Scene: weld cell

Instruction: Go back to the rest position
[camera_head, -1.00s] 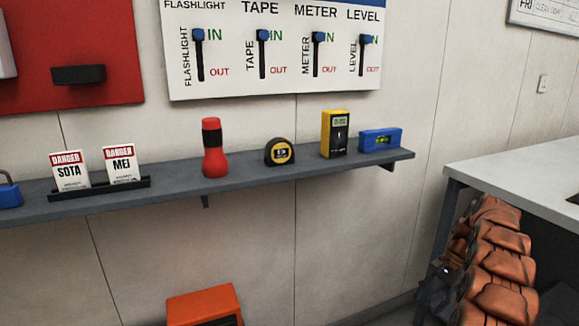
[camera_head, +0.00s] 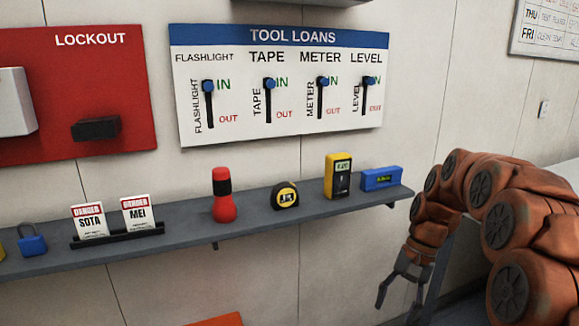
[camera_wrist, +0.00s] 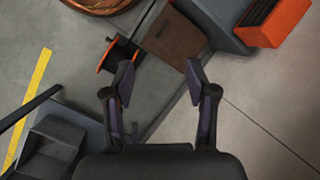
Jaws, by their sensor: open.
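My gripper (camera_head: 402,288) hangs open at the lower right in the head view, below the shelf's right end and apart from it. In the wrist view my gripper (camera_wrist: 158,85) has its two fingers spread with nothing between them, above the floor. My orange arm curves down from the right. On the grey shelf (camera_head: 160,241) stand a red flashlight (camera_head: 223,197), a yellow and black tape measure (camera_head: 285,195), a yellow meter (camera_head: 338,177) and a blue level (camera_head: 381,178). The tool loans board (camera_head: 280,140) above has all its blue sliders up at IN.
A red lockout board (camera_head: 40,120) hangs at the left. Danger tags (camera_head: 90,221) in a black holder and a blue padlock (camera_head: 32,240) are on the shelf. The wrist view shows an orange box (camera_wrist: 274,22), a brown box (camera_wrist: 174,40) and a reel (camera_wrist: 107,55) below.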

